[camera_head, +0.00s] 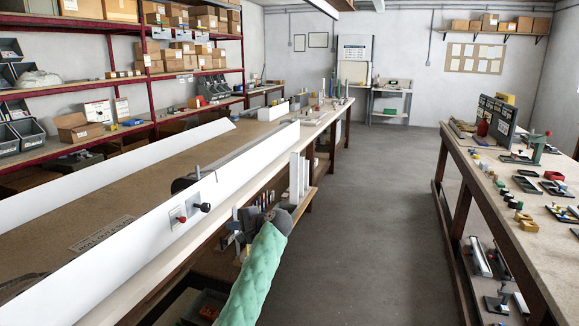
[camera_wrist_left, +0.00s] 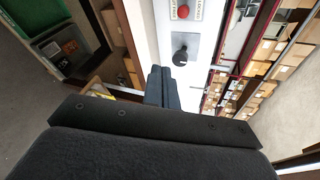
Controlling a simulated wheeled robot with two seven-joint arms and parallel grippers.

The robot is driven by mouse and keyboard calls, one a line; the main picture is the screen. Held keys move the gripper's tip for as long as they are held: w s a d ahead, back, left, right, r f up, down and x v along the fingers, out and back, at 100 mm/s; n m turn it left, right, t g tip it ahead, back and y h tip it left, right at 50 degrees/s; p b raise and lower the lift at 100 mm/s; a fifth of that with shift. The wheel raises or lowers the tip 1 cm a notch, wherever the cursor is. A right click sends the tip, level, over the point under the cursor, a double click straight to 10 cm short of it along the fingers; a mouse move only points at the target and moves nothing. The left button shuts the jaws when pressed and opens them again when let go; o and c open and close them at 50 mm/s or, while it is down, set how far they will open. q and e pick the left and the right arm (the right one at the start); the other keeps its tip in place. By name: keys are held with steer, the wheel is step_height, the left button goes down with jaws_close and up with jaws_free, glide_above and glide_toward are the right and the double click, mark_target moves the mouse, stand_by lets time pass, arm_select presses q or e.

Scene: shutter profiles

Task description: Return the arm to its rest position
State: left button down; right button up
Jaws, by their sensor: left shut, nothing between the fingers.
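My left arm, in a green sleeve, reaches up from the lower middle of the head view. Its dark left gripper (camera_head: 262,214) is beside the front edge of the long bench, below and right of the white panel. In the left wrist view the two dark fingers (camera_wrist_left: 161,72) are together, shut and empty. A black knob (camera_wrist_left: 183,57) and a red button (camera_wrist_left: 181,12) on the panel are just beyond the fingertips. The knob also shows in the head view (camera_head: 203,207). The fingers look apart from the knob. My right gripper is not in view.
The long bench (camera_head: 105,215) with white rails fills the left side. White upright profiles (camera_head: 298,175) stand close to the gripper. A red-framed shelf (camera_head: 150,75) with boxes is behind. A second bench (camera_head: 480,175) with parts stands right. The floor (camera_head: 365,200) between is clear.

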arm_select(q)
steer(key=s+d+r+n+t+h, duration=0.2)
steer(key=s+d+r+n+h, duration=0.1)
steer(key=s+r+n+h, duration=0.15)
steer(key=s+d+f+n+h, duration=0.1)
steer(key=s+d+f+h, duration=0.2)
steer(key=s, duration=0.4)
steer(key=s+f+n+h, duration=0.2)
steer(key=s+f+h, duration=0.15)
steer(key=s, duration=0.35)
steer(key=s+f+g, duration=0.2)
steer(key=s+f, duration=0.7)
steer(key=s, duration=0.6)
steer(key=s+a+f+g+h, duration=0.1)
steer(key=s+f+g, duration=0.2)
steer(key=s+f, duration=0.6)
steer(key=s+f+g+h, duration=0.1)
steer(key=s+f, duration=0.8)
steer(key=s, duration=1.2)
steer(key=shift+a+f+g, duration=0.2)
steer(key=shift+a+g, duration=0.15)
steer(key=shift+g, duration=0.35)
